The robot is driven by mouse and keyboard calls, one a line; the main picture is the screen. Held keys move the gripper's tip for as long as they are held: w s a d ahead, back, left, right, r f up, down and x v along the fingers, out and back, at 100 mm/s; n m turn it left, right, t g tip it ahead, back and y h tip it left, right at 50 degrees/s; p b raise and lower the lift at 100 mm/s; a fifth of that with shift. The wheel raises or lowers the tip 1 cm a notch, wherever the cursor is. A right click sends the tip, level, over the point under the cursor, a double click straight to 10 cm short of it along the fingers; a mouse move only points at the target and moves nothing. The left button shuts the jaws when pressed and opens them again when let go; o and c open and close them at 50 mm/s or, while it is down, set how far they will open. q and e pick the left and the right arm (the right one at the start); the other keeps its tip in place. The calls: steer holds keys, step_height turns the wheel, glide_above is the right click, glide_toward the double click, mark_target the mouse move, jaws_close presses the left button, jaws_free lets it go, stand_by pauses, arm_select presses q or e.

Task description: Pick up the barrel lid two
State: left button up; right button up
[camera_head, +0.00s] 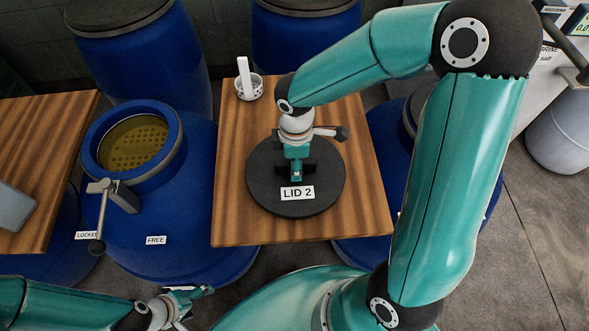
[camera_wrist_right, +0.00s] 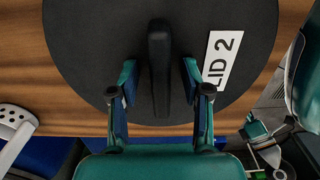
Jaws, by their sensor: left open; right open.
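The barrel lid two (camera_head: 262,180) is a round black disc with a white "LID 2" label, lying flat on a wooden board. Its dark bar handle (camera_wrist_right: 159,75) stands up in the middle. My right gripper (camera_head: 296,172) is over the lid's centre and hides part of the handle. In the right wrist view my right gripper's fingers (camera_wrist_right: 159,85) are open, one on each side of the handle, with a gap to it on both sides. My left gripper (camera_head: 188,300) is open and empty at the bottom left, away from the lid.
A blue barrel (camera_head: 190,215) with an open mouth, a lever clamp and a "FREE" label stands left of the board (camera_head: 232,215). Other blue barrels (camera_head: 150,60) stand behind.

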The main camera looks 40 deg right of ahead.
steer(key=shift+f, duration=0.15)
jaws_close()
stand_by(0.4)
